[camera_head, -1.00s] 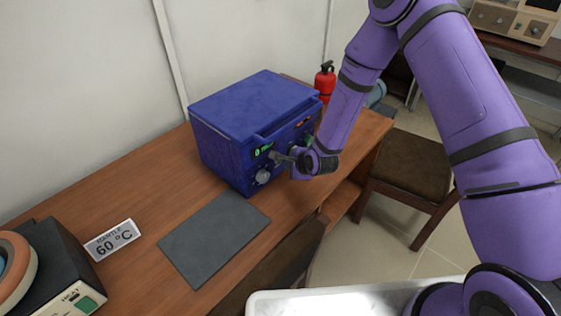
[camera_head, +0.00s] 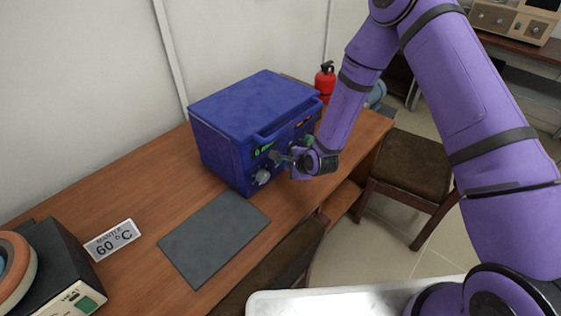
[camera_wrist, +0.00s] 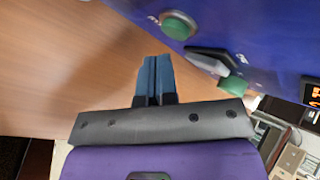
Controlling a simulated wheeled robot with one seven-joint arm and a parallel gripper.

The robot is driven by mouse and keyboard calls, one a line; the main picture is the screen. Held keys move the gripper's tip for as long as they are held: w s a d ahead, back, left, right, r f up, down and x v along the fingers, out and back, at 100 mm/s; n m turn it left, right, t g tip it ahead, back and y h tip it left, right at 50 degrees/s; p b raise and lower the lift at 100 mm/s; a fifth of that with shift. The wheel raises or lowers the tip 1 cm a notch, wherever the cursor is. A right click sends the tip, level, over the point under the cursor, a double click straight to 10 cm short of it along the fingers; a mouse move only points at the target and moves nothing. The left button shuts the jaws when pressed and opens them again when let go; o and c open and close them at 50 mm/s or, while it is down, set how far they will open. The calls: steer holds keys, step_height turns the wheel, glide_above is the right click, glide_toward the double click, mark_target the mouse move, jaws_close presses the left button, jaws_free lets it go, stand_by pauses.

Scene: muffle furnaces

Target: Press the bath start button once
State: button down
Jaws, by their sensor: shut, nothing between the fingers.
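The blue bath-like box (camera_head: 250,110) stands on the wooden desk, its front facing right and toward me. In the wrist view my gripper's blue fingertips (camera_wrist: 155,63) are together. A round green button (camera_wrist: 178,25) lies beyond them, apart in the picture. A second green button (camera_wrist: 233,86) lies to the right, beside a dark knob (camera_wrist: 212,61). Labels are unreadable.
A dark mat (camera_head: 214,238) lies in front of the box. A "60 °C" sign (camera_head: 112,240) and a black heating mantle (camera_head: 62,275) stand at left. A red extinguisher (camera_head: 325,83) stands behind the box. A chair (camera_head: 410,170) stands right of the desk.

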stand_by(0.4)
steer(key=shift+w+a, duration=0.25)
steer(key=shift+w, duration=0.05)
steer(key=shift+w+a, duration=0.3)
steer(key=shift+a, duration=0.05)
stand_by(1.1)
steer(key=shift+s+d, duration=0.6)
steer(key=shift+s+d, duration=1.75)
steer(key=shift+d, duration=0.05)
